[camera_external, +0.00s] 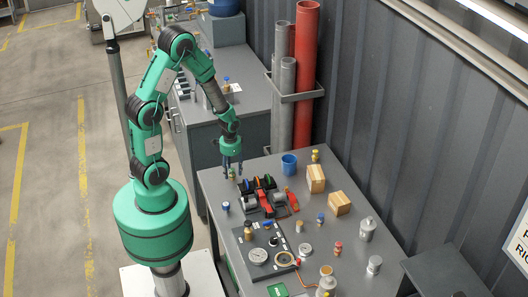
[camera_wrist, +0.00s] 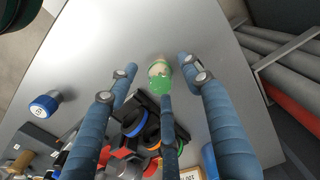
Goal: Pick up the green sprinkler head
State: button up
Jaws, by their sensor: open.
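The green sprinkler head (camera_wrist: 160,82) has a green lower end and a pale, brassy upper part in the wrist view. It stands on the grey workbench (camera_wrist: 215,75). My gripper (camera_wrist: 157,79) is open, with its blue-grey fingers spread around the head and a gap on the left and right sides. One finger reaches close to its green end; I cannot tell whether it touches. In the external view my gripper (camera_external: 232,172) points down over the bench's far left corner, and the head (camera_external: 232,174) is a tiny, partly hidden spot between the fingers.
A black holder with coloured rings (camera_wrist: 140,122) is close to the fingers. A blue-capped piece (camera_wrist: 45,104) stands to the left. In the external view, a blue cup (camera_external: 288,164), cardboard boxes (camera_external: 316,179) and a gauge panel (camera_external: 265,250) share the bench. Red and grey pipes (camera_external: 304,75) stand behind.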

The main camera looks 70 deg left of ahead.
aim_at(231, 169)
jog(key=shift+f, duration=0.15)
dwell(0.4)
grip_shut()
jog(key=shift+r, duration=0.55)
notch_tip(231, 169, up, 3)
jog(key=shift+s+f+p, duration=0.1)
jog(key=shift+s+p, duration=0.05)
jog(key=shift+p, duration=0.3)
jog(key=s+d, duration=0.2)
jog(key=s, duration=0.5)
jog(key=s+d+r+p, duration=0.1)
jog(key=s+d, duration=0.2)
jog(key=s, duration=0.4)
jog(key=shift+s+d, duration=0.35)
